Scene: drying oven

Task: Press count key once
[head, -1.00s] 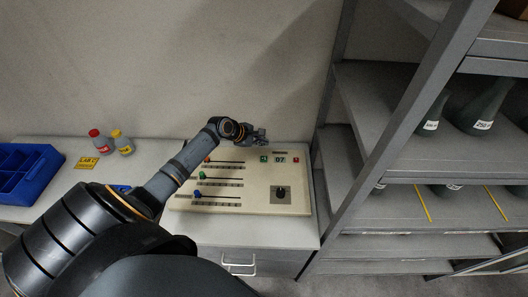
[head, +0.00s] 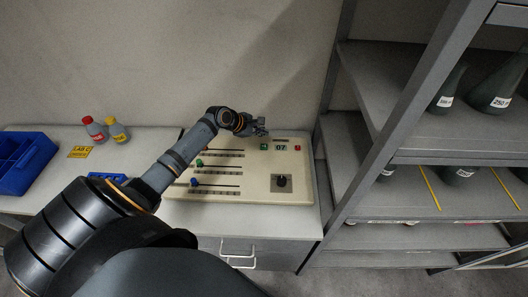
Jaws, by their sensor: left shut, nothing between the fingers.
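A cream control panel (head: 235,208) lies on the grey bench. At its upper right are a green key (head: 264,147), a small display (head: 281,147) showing what looks like 07, and a red key (head: 297,148). Which one is the count key cannot be read. My left gripper (head: 263,129) is shut and empty, near the panel's back edge, just above the green key in the picture. Whether it touches the panel cannot be told, but the green key shows uncovered. My right gripper is not in view.
The panel also has a black knob (head: 281,182), a green slider (head: 199,162) and a blue slider (head: 194,182). My left arm hides part of its left side. A grey shelf rack (head: 375,165) with flasks stands close right. Two bottles (head: 117,131) and a blue bin (head: 28,175) are left.

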